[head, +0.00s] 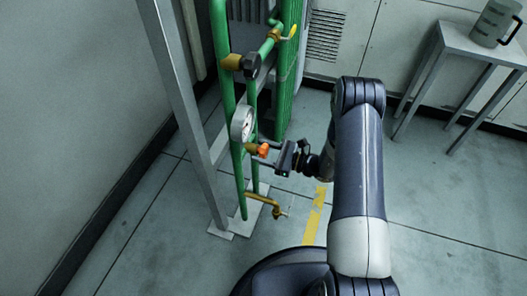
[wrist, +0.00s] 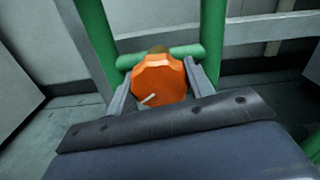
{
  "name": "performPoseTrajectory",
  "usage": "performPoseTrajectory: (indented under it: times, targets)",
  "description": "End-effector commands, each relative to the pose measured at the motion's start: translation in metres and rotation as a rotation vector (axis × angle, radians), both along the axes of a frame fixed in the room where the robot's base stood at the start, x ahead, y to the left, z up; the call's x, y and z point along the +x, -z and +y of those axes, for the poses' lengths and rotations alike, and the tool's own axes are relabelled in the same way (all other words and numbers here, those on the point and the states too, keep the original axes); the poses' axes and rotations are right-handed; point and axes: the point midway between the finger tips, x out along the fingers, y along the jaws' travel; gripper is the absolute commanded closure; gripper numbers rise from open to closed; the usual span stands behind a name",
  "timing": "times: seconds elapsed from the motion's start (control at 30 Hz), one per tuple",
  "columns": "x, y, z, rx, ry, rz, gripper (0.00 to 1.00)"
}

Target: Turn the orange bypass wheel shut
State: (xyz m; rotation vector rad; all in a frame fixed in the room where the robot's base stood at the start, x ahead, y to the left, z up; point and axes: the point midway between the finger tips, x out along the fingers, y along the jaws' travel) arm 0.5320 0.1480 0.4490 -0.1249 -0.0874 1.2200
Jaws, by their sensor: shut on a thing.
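The orange bypass wheel (wrist: 160,80) is a small faceted knob with a pale pointer mark running toward its lower left. It sits on a brass stem in front of a short horizontal green pipe (wrist: 188,51). In the head view the wheel (head: 263,150) shows on the green pipework, just below the gauge. My gripper (wrist: 158,88) has one finger on each side of the wheel and is shut on it. In the head view my gripper (head: 268,155) reaches the wheel from the right. The far side of the wheel is hidden.
A round white gauge (head: 242,123) sits just above the wheel. A black knob (head: 251,66) and a yellow-handled valve (head: 292,31) are higher up. A brass tap (head: 266,203) is below. A grey post (head: 185,115) stands left. A side table (head: 482,45) holds a jug (head: 496,22). Floor between is clear.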

Motion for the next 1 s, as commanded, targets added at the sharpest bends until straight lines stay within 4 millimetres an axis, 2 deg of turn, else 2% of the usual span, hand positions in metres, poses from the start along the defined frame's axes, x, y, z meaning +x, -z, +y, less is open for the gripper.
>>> performPoseTrajectory:
  times: [0.27,1.0]
  targets:
    - [-0.0006,-0.0003,0.0001,0.06,-0.001,0.165,0.73]
    - [-0.0012,-0.0011,0.0002,0.298,0.0,0.822,0.73]
